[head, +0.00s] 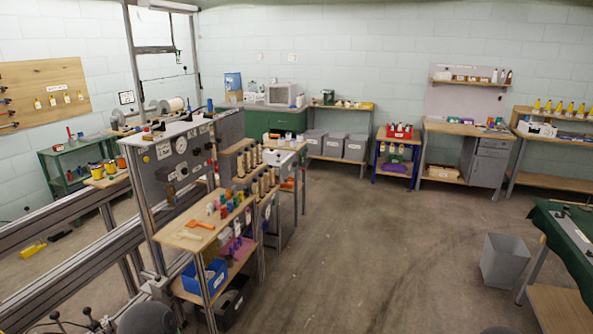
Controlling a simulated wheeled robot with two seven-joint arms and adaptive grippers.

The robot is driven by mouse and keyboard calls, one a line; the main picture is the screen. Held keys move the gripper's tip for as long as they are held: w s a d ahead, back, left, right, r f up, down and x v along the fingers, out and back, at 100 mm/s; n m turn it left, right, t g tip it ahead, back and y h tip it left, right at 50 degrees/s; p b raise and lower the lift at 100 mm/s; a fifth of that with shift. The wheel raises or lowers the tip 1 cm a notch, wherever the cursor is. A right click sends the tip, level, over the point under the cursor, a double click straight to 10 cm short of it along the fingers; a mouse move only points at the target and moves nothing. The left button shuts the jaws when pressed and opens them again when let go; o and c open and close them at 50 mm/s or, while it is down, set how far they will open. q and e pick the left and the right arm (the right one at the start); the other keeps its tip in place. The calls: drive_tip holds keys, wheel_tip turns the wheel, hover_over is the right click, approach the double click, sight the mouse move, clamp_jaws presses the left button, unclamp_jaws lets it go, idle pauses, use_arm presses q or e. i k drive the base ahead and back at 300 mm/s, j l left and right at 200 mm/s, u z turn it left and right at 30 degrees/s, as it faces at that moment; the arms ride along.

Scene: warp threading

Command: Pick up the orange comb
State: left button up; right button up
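A small orange object (200,225), which looks like the comb, lies flat on the near part of a light wooden shelf top (187,237). This shelf stands beside the grey machine panel (180,152), left of the picture's middle. The object is too small to make out any teeth. Neither of my grippers can be made out in the head view.
Several coloured spools (228,202) stand behind the orange object on the same top. A blue bin (205,277) sits on the shelf below. A grey waste bin (504,261) stands at right. The floor (370,260) between is clear.

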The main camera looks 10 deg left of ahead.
sight(191, 224)
drive_tip(key=i+l+u, duration=0.1)
drive_tip(key=i+u, duration=0.25)
drive_tip(key=i, duration=0.2)
drive_tip(key=i+l+u, duration=0.35)
drive_tip(key=i, duration=0.15)
drive_tip(key=i+l+u, duration=0.35)
drive_tip(key=i, duration=0.15)
drive_tip(key=j, duration=0.1)
